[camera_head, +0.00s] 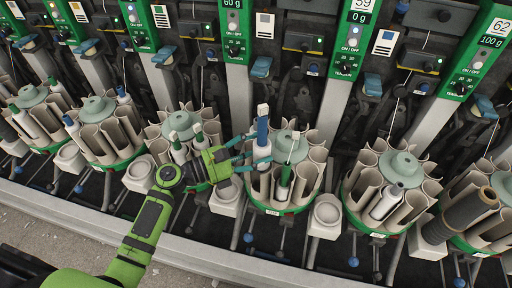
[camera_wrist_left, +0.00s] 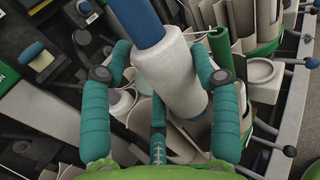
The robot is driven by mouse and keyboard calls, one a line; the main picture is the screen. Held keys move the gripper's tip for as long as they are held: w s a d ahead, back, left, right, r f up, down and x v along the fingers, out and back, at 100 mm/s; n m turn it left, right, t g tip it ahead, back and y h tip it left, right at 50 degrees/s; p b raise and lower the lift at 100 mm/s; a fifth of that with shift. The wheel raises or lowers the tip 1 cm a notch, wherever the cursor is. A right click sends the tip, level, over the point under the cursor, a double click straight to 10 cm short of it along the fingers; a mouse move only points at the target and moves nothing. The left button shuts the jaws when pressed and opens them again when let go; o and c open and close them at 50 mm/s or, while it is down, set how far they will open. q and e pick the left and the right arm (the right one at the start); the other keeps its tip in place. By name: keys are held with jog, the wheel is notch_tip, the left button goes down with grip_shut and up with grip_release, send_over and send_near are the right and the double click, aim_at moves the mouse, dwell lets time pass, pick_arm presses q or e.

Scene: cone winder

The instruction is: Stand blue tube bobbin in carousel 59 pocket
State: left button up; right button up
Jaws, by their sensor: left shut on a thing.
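The blue tube bobbin is a blue tube (camera_head: 262,130) wound with white yarn. My left gripper (camera_head: 257,154) is shut around its yarn and holds it nearly upright over the back left of a carousel (camera_head: 300,203). In the left wrist view, the white yarn (camera_wrist_left: 178,75) sits between teal fingers, with the blue tube (camera_wrist_left: 136,22) above. The bobbin's lower end is partly hidden, so I cannot tell if it is inside a pocket. A green-tube bobbin (camera_head: 285,176) stands in this carousel's front. The 59 sign (camera_head: 362,5) is at the top. My right gripper is not in view.
More carousels with beige pockets stand to the right (camera_head: 376,222) and left (camera_head: 97,133). A white cup-shaped holder (camera_head: 325,215) is right of the carousel under my gripper. Several rods with blue knobs stick out in front. A grey rail (camera_head: 215,255) runs along the front.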

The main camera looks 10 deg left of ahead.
pick_arm(q)
jog(key=shift+f+b, duration=0.35)
jog(key=shift+f, duration=0.3)
jog(key=o, duration=1.3)
jog(key=shift+c, duration=0.2)
jog(key=shift+s+f, duration=0.1)
jog(key=shift+f, duration=0.2)
jog(key=r+v, duration=0.1)
jog(key=v, duration=1)
jog(key=shift+s+a, duration=0.3)
